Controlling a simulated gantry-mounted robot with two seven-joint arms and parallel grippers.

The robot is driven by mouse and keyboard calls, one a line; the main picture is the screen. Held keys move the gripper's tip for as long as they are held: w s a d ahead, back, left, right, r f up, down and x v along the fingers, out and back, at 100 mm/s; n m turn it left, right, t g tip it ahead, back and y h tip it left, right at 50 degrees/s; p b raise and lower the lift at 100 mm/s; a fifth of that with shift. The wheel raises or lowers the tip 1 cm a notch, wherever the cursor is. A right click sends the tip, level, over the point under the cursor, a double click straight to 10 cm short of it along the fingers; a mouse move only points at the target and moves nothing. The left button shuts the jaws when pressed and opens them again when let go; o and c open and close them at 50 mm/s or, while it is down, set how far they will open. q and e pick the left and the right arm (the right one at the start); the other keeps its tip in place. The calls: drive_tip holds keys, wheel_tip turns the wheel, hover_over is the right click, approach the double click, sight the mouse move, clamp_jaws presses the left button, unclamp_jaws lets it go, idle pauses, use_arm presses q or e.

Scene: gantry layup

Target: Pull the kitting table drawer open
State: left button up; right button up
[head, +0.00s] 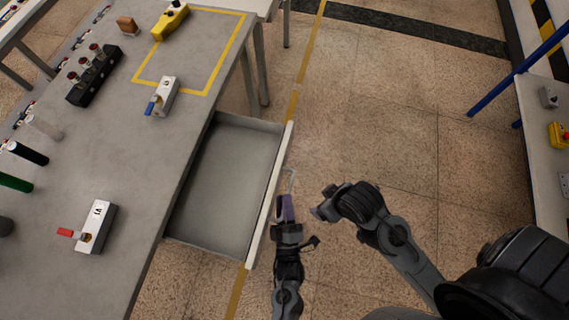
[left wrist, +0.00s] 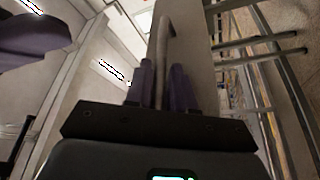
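The kitting table (head: 130,215) has its drawer (head: 225,185) pulled well out, and the inside looks empty. A pale bar handle (head: 291,181) stands off the white drawer front (head: 268,200). My left gripper (head: 286,205) is at this handle, and its purple fingers cover part of it. In the left wrist view, the handle (left wrist: 162,50) runs between the two fingers (left wrist: 162,88), which are close against it on both sides. My right gripper (head: 319,212) is a little to the right over the floor, apart from the drawer. Its finger gap does not show clearly.
On the tabletop are a black box with red knobs (head: 94,76), a yellow tool (head: 170,20), two white labelled blocks (head: 97,227) (head: 163,97) and several cylinders. Another bench (head: 548,125) stands at the right. The floor (head: 390,110) between is clear.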

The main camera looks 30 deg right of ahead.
use_arm(q)
drive_tip(key=shift+s+a+f, duration=0.1)
drive_tip(key=shift+s+a, duration=0.1)
drive_tip(key=shift+s, duration=0.2)
drive_tip(key=p+v, duration=0.1)
drive_tip(key=v, duration=0.9)
drive_tip(key=shift+w, duration=0.1)
